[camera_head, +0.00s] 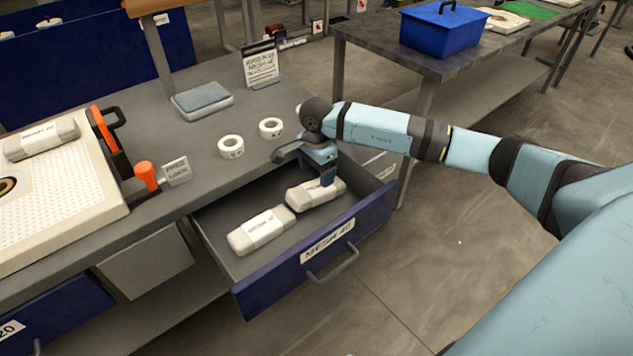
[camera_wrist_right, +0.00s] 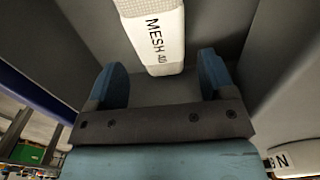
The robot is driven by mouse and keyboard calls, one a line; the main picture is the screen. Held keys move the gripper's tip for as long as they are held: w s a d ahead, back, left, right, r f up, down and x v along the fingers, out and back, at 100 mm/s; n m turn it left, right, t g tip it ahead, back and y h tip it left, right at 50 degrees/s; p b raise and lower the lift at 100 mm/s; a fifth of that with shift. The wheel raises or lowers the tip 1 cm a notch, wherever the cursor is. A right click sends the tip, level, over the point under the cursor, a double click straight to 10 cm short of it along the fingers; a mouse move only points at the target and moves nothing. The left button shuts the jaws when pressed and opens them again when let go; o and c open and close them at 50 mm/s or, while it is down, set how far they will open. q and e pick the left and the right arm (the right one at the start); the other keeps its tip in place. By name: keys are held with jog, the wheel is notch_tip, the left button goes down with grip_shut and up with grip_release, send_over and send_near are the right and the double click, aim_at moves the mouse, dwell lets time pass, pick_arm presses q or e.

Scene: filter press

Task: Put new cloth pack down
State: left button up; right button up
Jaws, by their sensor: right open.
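Two white cloth packs lie in the open blue drawer labelled MESH 40: a near pack (camera_head: 262,231) and a far pack (camera_head: 303,197). My right gripper (camera_head: 326,176) points down into the drawer at the right end of the far pack. In the right wrist view its fingers (camera_wrist_right: 162,78) are open and empty. The end of a pack marked MESH 40 (camera_wrist_right: 155,35) shows between and beyond the fingertips, with gaps on both sides. Another cloth pack (camera_head: 42,138) lies on the white perforated plate (camera_head: 62,205) at left. My left gripper is not in view.
The drawer (camera_head: 318,258) has raised walls around my right gripper. Two tape rolls (camera_head: 231,147), a grey-blue pad (camera_head: 202,99) and a standing sign (camera_head: 261,65) are on the bench. An orange-handled clamp (camera_head: 146,175) stands by the plate. A blue box (camera_head: 441,27) sits on another table.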

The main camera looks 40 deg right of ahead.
aim_at(317, 186)
notch_tip(317, 186, up, 4)
jog(key=shift+f, duration=0.1)
jog(key=shift+r+p, duration=0.2)
jog(key=shift+p, duration=0.15)
